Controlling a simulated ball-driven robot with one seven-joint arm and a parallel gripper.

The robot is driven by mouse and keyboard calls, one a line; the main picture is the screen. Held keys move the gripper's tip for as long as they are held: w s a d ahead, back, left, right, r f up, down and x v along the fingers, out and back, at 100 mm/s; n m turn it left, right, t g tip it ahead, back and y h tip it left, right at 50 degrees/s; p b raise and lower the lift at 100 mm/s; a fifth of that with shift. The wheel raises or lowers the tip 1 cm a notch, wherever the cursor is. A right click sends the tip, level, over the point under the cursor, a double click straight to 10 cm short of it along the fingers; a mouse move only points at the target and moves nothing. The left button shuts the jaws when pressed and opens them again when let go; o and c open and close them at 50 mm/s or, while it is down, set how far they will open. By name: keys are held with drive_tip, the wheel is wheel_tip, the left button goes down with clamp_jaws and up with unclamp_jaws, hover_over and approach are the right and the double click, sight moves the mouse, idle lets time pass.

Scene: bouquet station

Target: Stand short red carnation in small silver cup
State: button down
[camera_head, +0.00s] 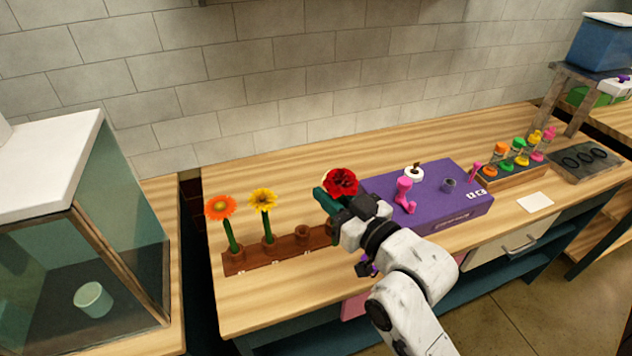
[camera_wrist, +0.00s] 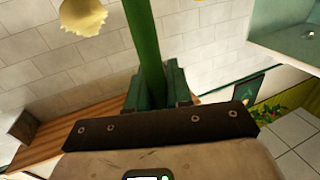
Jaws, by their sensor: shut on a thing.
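The red carnation (camera_head: 341,182) is upright at my gripper (camera_head: 328,203), in front of the wooden flower rack's right end. In the wrist view, my gripper (camera_wrist: 158,82) is shut on a green stem (camera_wrist: 146,35), the carnation's; its bloom is out of that frame.
The wooden rack (camera_head: 262,262) holds an orange flower (camera_head: 221,208) and a yellow flower (camera_head: 263,201). A pale yellow bloom (camera_wrist: 83,16) shows in the wrist view.

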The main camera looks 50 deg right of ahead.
sight(338, 167)
drive_tip(key=shift+s+a+r, duration=0.2)
drive_tip(key=shift+s+r, duration=0.2)
drive_tip(key=shift+s, duration=0.2)
drive_tip(key=shift+s+r, duration=0.1)
drive_tip(key=shift+r, duration=0.25)
drive_tip(key=shift+a+r+p, duration=0.15)
drive_tip(key=shift+r+p, duration=0.15)
drive_tip(key=shift+r, duration=2.8)
